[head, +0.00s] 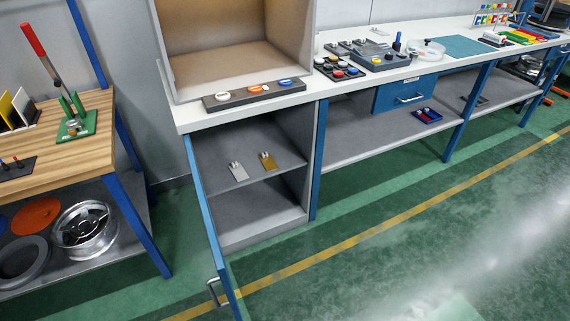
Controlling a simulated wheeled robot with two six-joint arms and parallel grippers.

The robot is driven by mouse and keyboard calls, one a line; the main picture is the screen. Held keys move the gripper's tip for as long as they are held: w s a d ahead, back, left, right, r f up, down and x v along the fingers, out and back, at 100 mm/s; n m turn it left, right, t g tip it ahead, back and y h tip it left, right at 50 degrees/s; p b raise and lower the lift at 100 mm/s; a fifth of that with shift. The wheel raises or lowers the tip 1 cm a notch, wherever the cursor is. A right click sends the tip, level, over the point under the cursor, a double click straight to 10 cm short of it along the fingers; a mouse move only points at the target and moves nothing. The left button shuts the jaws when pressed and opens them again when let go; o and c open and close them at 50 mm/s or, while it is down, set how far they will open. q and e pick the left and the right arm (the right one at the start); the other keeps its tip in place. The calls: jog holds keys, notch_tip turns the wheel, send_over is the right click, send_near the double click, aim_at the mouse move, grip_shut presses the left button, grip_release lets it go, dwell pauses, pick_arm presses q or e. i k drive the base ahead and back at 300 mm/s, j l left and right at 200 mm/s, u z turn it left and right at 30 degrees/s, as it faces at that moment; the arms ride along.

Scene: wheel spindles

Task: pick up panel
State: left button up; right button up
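Neither of my grippers is in view. Several thin upright plates stand on the wooden table at the left edge, among them a yellow panel (9,110) and a white panel (23,106). A flat dark panel (240,97) with white, orange and blue round pieces on it lies at the front of the white bench, before an open box. I cannot tell which of these the task means by panel.
A green lever press (76,122) stands on the wooden table (75,150). A blue cabinet door (206,230) hangs open below the white bench (190,116). Small metal brackets lie on the cabinet shelf (215,160). The green floor (400,240) in front is clear.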

aim_at(268, 162)
jog(key=i+l+u, duration=0.1)
jog(key=l, duration=0.3)
jog(key=i+l+u, duration=0.1)
jog(key=l, duration=0.3)
jog(key=i+l+u, duration=0.1)
jog(key=i+l, duration=0.15)
jog(key=l, duration=0.15)
jog(key=i+l+u, duration=0.15)
jog(key=l, duration=0.25)
jog(key=l+u, duration=0.1)
jog(key=l, duration=0.35)
